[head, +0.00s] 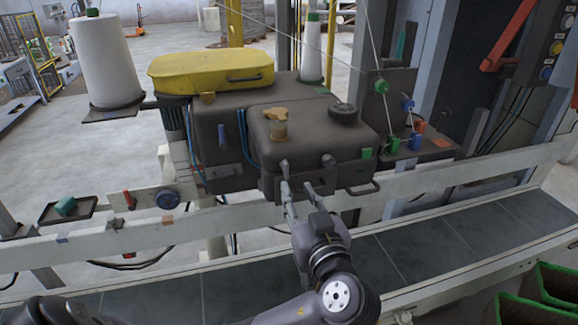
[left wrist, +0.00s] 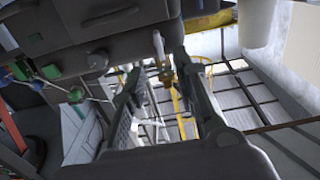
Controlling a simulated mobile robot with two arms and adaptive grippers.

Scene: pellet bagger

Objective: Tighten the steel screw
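The steel screw (head: 284,166) is a small grey post on the front of the dark machine head (head: 312,146), below the brass knob (head: 277,117). In the left wrist view the screw (left wrist: 159,46) shows as a pale rod between my finger tips, with the brass knob (left wrist: 167,75) beyond it. My left gripper (head: 298,187) is just below the screw in the head view, its two fingers apart. In the left wrist view the fingers (left wrist: 158,63) stand open on either side of the screw. I cannot tell whether either touches it. My right gripper is not in view.
A yellow cover (head: 211,71) and a white thread cone (head: 104,58) are at the left.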

